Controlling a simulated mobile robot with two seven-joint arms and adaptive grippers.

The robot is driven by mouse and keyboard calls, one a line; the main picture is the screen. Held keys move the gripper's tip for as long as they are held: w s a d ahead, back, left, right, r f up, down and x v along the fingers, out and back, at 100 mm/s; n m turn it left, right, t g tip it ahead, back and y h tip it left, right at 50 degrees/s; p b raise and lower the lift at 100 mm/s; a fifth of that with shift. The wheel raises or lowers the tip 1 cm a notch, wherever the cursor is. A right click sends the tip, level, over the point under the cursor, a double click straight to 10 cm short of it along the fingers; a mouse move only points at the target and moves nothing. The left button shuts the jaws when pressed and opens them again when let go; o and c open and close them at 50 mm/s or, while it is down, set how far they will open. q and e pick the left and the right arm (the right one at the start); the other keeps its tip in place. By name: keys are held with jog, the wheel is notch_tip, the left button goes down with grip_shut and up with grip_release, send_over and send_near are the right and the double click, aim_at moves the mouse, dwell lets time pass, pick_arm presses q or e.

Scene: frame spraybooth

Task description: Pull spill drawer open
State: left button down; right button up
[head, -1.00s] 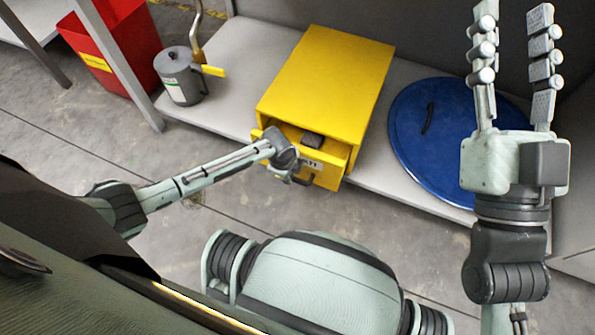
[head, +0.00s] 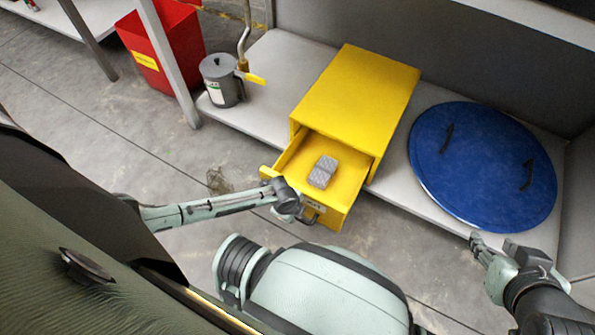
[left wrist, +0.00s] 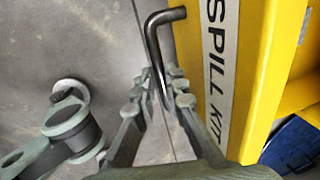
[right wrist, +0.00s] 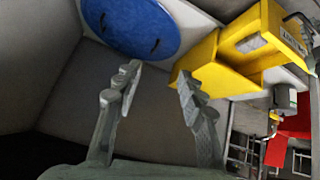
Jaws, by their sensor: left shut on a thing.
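The yellow spill drawer (head: 290,160) is pulled well out of its yellow cabinet (head: 355,95). A grey patterned block (head: 323,171) lies inside it. My left gripper (head: 300,212) is at the drawer's front. In the left wrist view, my left gripper (left wrist: 160,85) has its fingers on either side of the dark handle (left wrist: 154,40), beside the "SPILL KIT" label (left wrist: 220,60). My right gripper (head: 478,243) is low at the right, near the shelf edge and away from the drawer. In the right wrist view its fingers (right wrist: 155,85) are apart and empty.
A round blue lid (head: 482,165) lies on the grey shelf right of the cabinet. A grey canister (head: 222,85) stands on the shelf to the left. A red bin (head: 165,55) is farther left. Bare floor lies in front of the drawer.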

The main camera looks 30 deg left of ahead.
pick_arm(q)
jog(key=s+p, duration=0.1)
jog(key=s, duration=0.3)
jog(key=shift+p, duration=0.35)
pick_arm(e)
jog(key=s+d+f+g+h, duration=0.1)
jog(key=s+d+f+g, duration=0.1)
jog(key=s+d, duration=0.1)
jog(key=s+d+f+m+g+h, duration=0.1)
jog(key=s+d+g, duration=0.2)
jog(key=s, duration=0.2)
jog(key=shift+s+d+f, duration=0.25)
jog(key=shift+d+f, duration=0.05)
jog(key=shift+f, duration=0.05)
pick_arm(q)
jog(key=c, duration=1.6)
grip_release()
jog(key=shift+w, duration=0.1)
jog(key=r, duration=0.4)
jog(key=s+r, duration=0.1)
jog(key=r, duration=0.3)
jog(key=s+r, duration=0.1)
jog(key=r, duration=0.2)
jog(key=shift+s+r, duration=0.2)
jog(key=shift+r, duration=0.2)
